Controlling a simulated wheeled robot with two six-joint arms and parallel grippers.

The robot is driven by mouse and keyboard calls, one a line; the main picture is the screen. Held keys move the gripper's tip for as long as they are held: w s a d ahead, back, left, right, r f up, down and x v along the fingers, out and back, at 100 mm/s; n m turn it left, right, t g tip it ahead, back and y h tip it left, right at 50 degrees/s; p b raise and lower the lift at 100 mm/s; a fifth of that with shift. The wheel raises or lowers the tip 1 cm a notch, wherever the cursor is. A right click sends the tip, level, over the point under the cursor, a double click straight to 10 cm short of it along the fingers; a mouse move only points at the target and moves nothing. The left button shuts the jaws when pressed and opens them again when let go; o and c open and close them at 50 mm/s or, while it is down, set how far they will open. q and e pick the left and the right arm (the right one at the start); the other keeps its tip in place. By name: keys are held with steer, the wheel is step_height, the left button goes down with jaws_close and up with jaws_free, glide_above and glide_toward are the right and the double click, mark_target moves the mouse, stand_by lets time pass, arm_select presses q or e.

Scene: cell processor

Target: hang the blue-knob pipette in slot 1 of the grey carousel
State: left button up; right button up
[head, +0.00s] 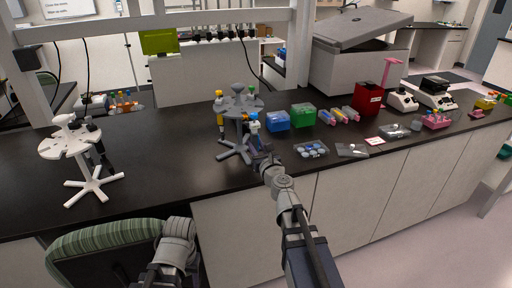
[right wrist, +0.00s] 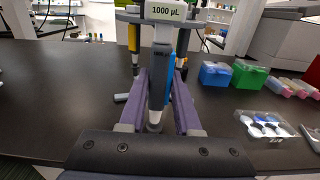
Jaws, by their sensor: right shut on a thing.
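The blue-knob pipette (head: 253,123) is upright at the front of the grey carousel (head: 238,103). My right gripper (head: 260,155) is shut on it from the front. In the right wrist view the pipette (right wrist: 158,85) stands between the purple fingers (right wrist: 157,110), with a "1000 µL" label at its top. The grey carousel (right wrist: 205,38) is close behind it there. Whether the pipette touches a slot, and which slot it faces, I cannot tell. My left gripper is not in view.
A white carousel (head: 68,146) stands at the left with a dark pipette on it. A blue box (head: 278,121), a green box (head: 303,115) and a clear tray (head: 311,150) lie right of the grey carousel. The bench between the carousels is mostly clear.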

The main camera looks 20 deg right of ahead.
mark_target(239, 116)
steer(key=w, duration=0.6)
steer(key=shift+w+a, duration=0.15)
steer(key=shift+w, duration=0.3)
steer(key=shift+w, duration=2.15)
steer(key=shift+a+f, duration=0.1)
steer(key=shift+f, duration=0.1)
stand_by(0.4)
steer(key=o, duration=0.9)
steer(key=shift+c, duration=0.2)
